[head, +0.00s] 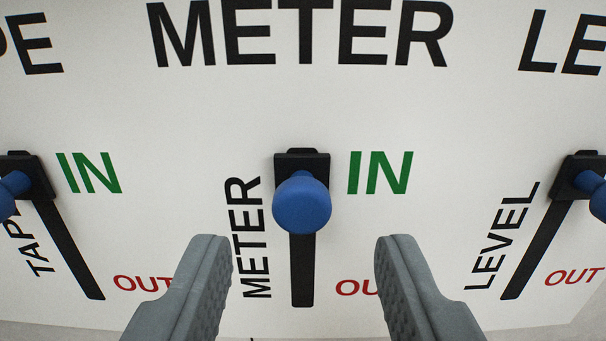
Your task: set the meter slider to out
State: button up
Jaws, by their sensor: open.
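The meter slider has a blue round knob (301,203) on a black block (302,160) at the top of a black vertical slot (302,272). The knob is level with the green IN mark (380,172). The red OUT mark (356,287) is near the slot's lower end, partly hidden by my right finger. My gripper (304,245) is open and empty. Its two grey fingers are spread to the left and right of the slot, with their tips just below the knob in the picture. I see no contact with the knob.
The tape slider (38,180) at the left edge and the level slider (578,178) at the right edge also have their knobs at the top of their slots, by IN where it shows. The white panel (330,110) between the sliders is flat and clear.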

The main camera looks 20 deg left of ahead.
aim_at(302, 211)
jog(key=shift+x, duration=1.7)
grip_shut()
